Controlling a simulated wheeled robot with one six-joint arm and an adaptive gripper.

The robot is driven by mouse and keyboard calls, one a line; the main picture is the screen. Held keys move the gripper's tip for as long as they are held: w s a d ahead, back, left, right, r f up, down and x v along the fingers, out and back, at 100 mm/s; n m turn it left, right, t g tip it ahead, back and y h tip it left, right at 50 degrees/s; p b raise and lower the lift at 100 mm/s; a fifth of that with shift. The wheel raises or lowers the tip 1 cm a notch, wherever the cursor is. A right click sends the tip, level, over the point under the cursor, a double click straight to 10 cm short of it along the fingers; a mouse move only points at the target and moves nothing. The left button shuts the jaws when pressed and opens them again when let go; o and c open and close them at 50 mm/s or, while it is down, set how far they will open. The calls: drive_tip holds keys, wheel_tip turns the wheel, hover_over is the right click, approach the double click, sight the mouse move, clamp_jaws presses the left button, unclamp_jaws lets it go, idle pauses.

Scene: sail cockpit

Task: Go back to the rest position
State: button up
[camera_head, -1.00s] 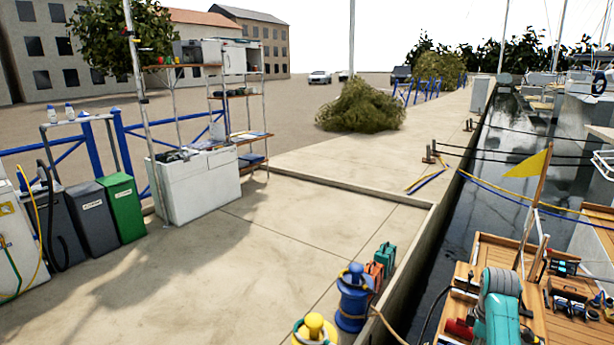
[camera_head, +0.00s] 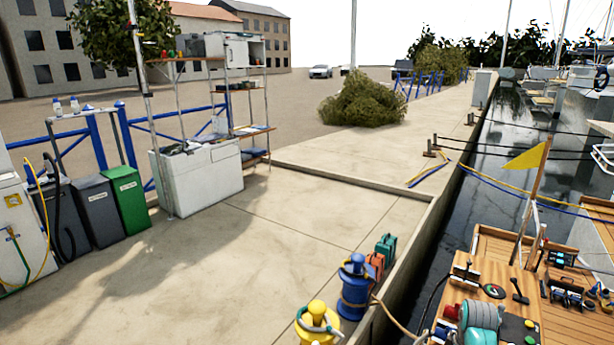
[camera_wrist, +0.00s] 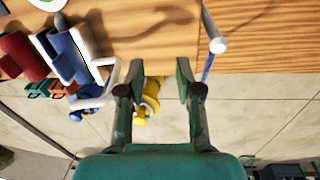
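My gripper (camera_wrist: 160,75) is open and empty in the wrist view, its two dark green fingers apart with nothing between the tips. A wooden surface (camera_wrist: 120,45) shows beyond the fingertips, and a yellow bollard (camera_wrist: 148,100) shows far below, seen through the gap. In the head view my teal arm (camera_head: 481,318) is low at the bottom right, over the wooden deck top. The gripper itself cannot be made out in the head view.
Red and blue cylinders (camera_wrist: 70,55) and a white rod (camera_wrist: 215,38) are close to the fingers.

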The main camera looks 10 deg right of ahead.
drive_tip(key=s+a+f+m+t, duration=0.1)
drive_tip(key=s+a+f, duration=0.3)
drive_tip(key=a+f, duration=0.15)
drive_tip(key=s+a+f+m+t+h, duration=0.1)
drive_tip(key=s+a+f+t, duration=0.2)
drive_tip(key=a, duration=0.4)
drive_tip(key=s+a+f+m, duration=0.1)
drive_tip(key=s+a+f, duration=0.35)
drive_tip(key=a, duration=0.25)
drive_tip(key=s+a+r+m+t, duration=0.1)
drive_tip(key=s+a+r+t, duration=0.25)
drive_tip(key=s+a, duration=0.7)
drive_tip(key=s+a+r+m+t+y, duration=0.1)
drive_tip(key=s+a+r+t, duration=0.1)
drive_tip(key=s+r, duration=0.7)
drive_tip(key=s+a+r+m+t, duration=0.2)
drive_tip(key=s+r, duration=0.8)
drive_tip(key=r, duration=0.5)
drive_tip(key=shift+a+t+y, duration=0.4)
drive_tip(key=shift+a+t, duration=0.05)
drive_tip(key=shift+t, duration=0.7)
drive_tip(key=shift+f, duration=0.1)
drive_tip(key=shift+m, duration=0.3)
